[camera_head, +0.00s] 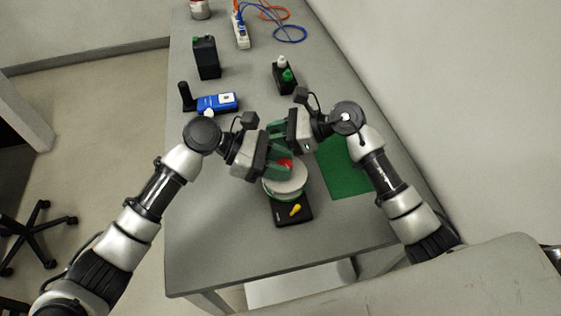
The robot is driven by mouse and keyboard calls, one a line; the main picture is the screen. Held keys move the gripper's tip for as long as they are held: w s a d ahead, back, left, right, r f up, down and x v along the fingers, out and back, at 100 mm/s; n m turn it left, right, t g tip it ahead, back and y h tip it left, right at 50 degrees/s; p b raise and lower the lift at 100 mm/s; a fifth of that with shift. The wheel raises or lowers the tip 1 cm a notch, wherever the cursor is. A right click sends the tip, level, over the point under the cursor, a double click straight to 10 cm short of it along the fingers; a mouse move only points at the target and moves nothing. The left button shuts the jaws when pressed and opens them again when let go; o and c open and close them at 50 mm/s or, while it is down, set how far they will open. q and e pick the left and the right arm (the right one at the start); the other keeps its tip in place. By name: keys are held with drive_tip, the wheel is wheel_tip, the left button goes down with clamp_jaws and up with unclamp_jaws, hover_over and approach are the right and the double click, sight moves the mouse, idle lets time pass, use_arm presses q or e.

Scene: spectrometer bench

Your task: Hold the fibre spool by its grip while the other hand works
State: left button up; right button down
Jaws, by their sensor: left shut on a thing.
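The fibre spool (287,188), a pale round disc with a green lower rim, is at the middle of the table, over the back part of a black box. A red part, seemingly its grip (285,163), shows at its top. My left gripper (281,167) is shut on this red grip from the left, and its green fingers hide part of it. My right gripper (279,135) is just behind the left one, with green fingers pointing left. The two grippers overlap in the picture, so the right one's opening is hidden.
The black box (280,215) bears a yellow knob (295,209). A green mat (343,172) lies to the right. Behind stand a blue device (217,103), a black bottle (206,58), a holder with bottles (285,76) and a power strip (241,32) with cables. The front table is clear.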

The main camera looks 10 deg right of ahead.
use_arm(q)
drive_tip(key=shift+w+m+g, duration=0.1)
drive_tip(key=shift+m+g, duration=0.3)
drive_tip(key=o, duration=0.9)
drive_tip(key=shift+o, duration=0.2)
drive_tip(key=v, duration=0.8)
